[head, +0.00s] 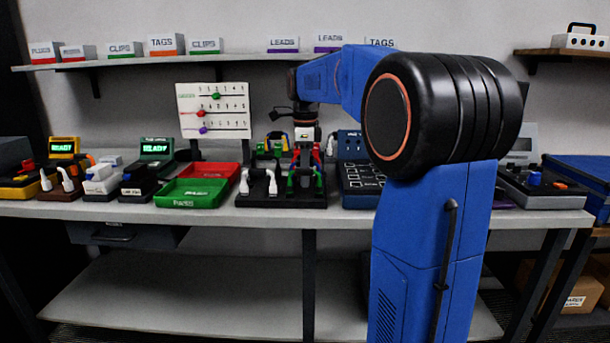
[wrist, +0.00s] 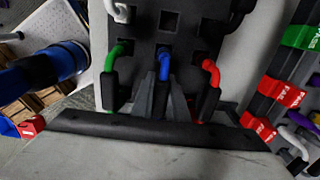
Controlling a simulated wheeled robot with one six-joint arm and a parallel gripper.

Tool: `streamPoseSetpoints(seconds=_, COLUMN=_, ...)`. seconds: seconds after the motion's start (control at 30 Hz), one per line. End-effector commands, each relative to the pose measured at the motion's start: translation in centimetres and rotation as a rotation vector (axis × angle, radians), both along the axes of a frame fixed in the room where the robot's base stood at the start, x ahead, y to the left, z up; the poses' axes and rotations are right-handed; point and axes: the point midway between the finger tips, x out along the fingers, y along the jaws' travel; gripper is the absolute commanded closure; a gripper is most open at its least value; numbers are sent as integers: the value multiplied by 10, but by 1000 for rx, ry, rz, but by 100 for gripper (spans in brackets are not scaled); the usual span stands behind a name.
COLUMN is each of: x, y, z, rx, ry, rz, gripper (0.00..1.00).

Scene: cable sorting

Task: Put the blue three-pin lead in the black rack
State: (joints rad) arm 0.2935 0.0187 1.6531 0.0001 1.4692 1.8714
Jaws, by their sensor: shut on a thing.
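My gripper (head: 304,150) is low over a black rack (head: 306,204) in the middle of the bench in the head view. In the wrist view, its grey fingers (wrist: 163,105) are shut on the black body of a blue-ended lead (wrist: 164,68). This lead stands between a green lead (wrist: 116,50) and a red lead (wrist: 211,68). The dark holed rack (wrist: 183,40) shows behind them. I cannot tell whether the blue lead is seated in a hole. The gripper hides most of it in the head view, and its pins are hidden.
Green (head: 196,192) and red (head: 222,169) trays lie to the left. A blue box with a panel (head: 358,178) is close on the right. A pegboard chart (head: 214,111) stands behind. The bench's front strip is clear.

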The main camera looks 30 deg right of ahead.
Motion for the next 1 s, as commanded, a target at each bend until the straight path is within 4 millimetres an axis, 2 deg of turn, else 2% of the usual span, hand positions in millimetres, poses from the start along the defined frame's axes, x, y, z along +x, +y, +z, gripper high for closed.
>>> streamPoseSetpoints(seconds=0.2, x=0, y=0, z=0, rx=0, ry=0, rz=0, gripper=100)
streamPoseSetpoints(seconds=0.23, x=0, y=0, z=0, rx=0, ry=0, rz=0, gripper=82)
streamPoseSetpoints(seconds=0.3, x=0, y=0, z=0, rx=0, ry=0, rz=0, gripper=65)
streamPoseSetpoints(seconds=0.5, x=0, y=0, z=0, rx=0, ry=0, rz=0, gripper=65)
streamPoseSetpoints(seconds=0.53, x=0, y=0, z=0, rx=0, ry=0, rz=0, gripper=62)
streamPoseSetpoints(seconds=0.6, x=0, y=0, z=0, rx=0, ry=0, rz=0, gripper=45)
streamPoseSetpoints(seconds=0.63, x=0, y=0, z=0, rx=0, ry=0, rz=0, gripper=43)
streamPoseSetpoints(seconds=1.0, x=0, y=0, z=1, rx=0, ry=0, rz=0, gripper=43)
